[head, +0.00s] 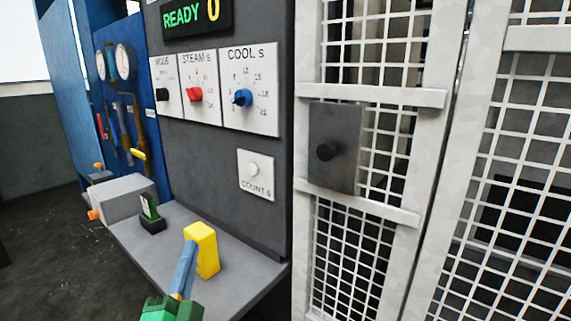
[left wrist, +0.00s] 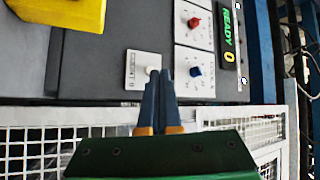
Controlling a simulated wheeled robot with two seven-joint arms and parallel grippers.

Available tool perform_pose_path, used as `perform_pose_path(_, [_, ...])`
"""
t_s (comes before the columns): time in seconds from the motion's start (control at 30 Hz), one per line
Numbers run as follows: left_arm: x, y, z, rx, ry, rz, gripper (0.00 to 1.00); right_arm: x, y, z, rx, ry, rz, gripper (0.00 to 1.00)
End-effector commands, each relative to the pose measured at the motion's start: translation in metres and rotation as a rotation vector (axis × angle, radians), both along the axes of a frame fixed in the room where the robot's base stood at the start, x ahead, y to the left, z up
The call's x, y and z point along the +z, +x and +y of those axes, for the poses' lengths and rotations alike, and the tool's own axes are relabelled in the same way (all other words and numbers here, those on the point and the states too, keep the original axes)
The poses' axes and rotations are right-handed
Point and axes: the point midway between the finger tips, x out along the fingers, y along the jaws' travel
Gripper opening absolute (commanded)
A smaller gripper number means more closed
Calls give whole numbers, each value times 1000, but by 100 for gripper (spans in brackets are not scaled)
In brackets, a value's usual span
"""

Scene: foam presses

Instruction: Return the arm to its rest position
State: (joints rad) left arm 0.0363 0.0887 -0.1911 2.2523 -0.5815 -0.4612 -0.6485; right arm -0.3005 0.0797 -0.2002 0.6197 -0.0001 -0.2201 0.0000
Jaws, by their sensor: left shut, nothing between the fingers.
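My left gripper (head: 190,247) comes in from the bottom of the head view, with a green body and blue fingers. Its fingers are together, with nothing between them. In the head view its tips overlap the left side of a yellow block (head: 208,252) on the grey shelf; I cannot tell whether they touch. In the left wrist view, the shut fingers (left wrist: 160,73) point towards the grey panel, just beside the white COUNT 0 button (left wrist: 151,70). The yellow block (left wrist: 60,12) shows at that view's top left. My right gripper is in neither view.
The grey control panel (head: 220,160) carries a READY 0 display (head: 190,17) and red and blue knobs. A white mesh door (head: 390,210) with a dark latch plate stands right. The shelf (head: 235,270) holds a small dark stand (head: 152,222). Gauges (head: 124,60) stand left.

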Motion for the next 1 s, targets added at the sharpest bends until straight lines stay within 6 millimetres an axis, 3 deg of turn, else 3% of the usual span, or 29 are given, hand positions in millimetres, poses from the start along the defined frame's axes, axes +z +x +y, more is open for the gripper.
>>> perform_pose_path(0.17, [-59,-5,13,13,-186,214,0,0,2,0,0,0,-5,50])
perform_pose_path(0.37, [-148,-34,24,69,-460,541,0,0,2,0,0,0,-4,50])
perform_pose_path(0.47, [-194,-63,25,121,-607,724,0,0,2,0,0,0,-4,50])
perform_pose_path(0.6, [-252,-117,20,222,-798,984,0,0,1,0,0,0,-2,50])
perform_pose_path(0.7, [-283,-162,14,312,-913,1161,0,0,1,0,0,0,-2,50])
perform_pose_path(0.87, [-314,-236,4,472,-1053,1419,0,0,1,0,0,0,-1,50])
perform_pose_path(1.0, [-365,-230,2,494,-1046,1451,0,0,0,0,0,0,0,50])
